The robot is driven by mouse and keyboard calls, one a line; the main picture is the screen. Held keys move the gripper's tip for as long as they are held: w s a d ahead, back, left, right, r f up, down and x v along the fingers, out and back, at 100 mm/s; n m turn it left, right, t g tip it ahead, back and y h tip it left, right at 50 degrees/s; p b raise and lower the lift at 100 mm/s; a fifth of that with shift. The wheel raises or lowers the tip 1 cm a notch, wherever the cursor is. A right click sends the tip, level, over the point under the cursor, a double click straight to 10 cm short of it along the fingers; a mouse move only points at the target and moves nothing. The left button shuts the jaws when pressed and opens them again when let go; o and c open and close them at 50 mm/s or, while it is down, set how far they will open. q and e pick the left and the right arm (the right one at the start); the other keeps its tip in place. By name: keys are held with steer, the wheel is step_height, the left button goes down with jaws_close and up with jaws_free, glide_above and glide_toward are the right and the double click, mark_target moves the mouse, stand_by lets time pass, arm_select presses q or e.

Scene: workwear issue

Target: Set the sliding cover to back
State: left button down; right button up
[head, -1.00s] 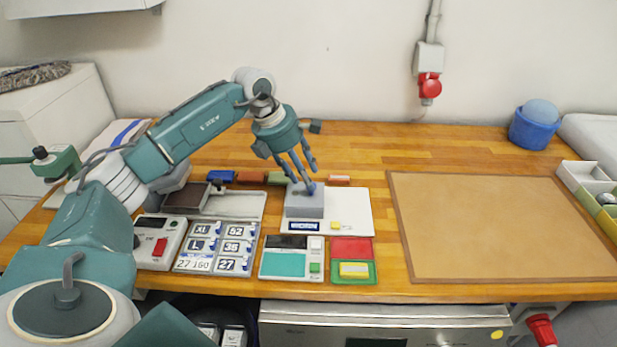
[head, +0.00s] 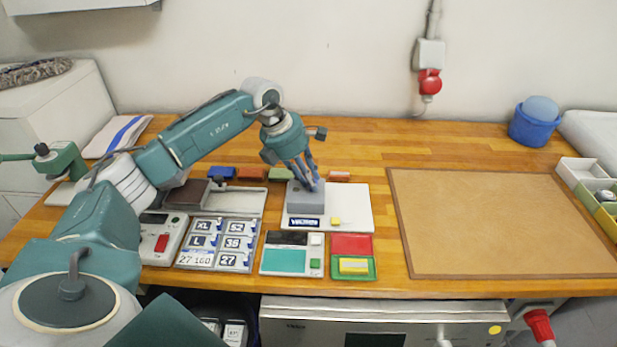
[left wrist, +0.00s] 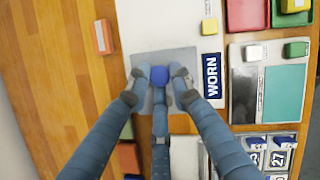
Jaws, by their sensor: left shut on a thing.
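A grey sliding cover (head: 297,203) lies on the white board (head: 356,205), over its left part, behind the dark blue label reading WORN (head: 305,222). My left gripper (head: 309,186) reaches down onto the cover from above. In the left wrist view, the flat grey cover (left wrist: 182,62) carries a blue knob (left wrist: 160,74). The fingers of my left gripper (left wrist: 161,87) are shut around this knob and partly hide it and the cover. My right gripper is not in view.
A yellow block (head: 335,220) sits on the board right of the label. A brown-lidded tray (head: 240,201), size tiles (head: 216,245), a device with a teal panel (head: 284,261) and a red and green tray (head: 351,244) stand close by. A brown mat (head: 500,220) lies bare at right.

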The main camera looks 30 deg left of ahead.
arm_select(q)
steer(key=w+d, duration=0.2)
steer(key=d, duration=0.1)
steer(key=w+d, duration=0.2)
steer(key=d, duration=0.1)
steer(key=w+d+b, duration=0.1)
steer(key=w+d, duration=0.1)
steer(key=d, duration=0.2)
steer(key=shift+w+r, duration=0.1)
steer(key=shift+w, duration=0.05)
steer(key=c, duration=1.9)
jaws_free()
steer(key=shift+r, duration=0.1)
steer(key=o, duration=0.4)
steer(key=shift+d, duration=0.1)
steer(key=shift+c, duration=0.2)
steer(key=shift+w+d, duration=0.1)
steer(key=v, duration=1.2)
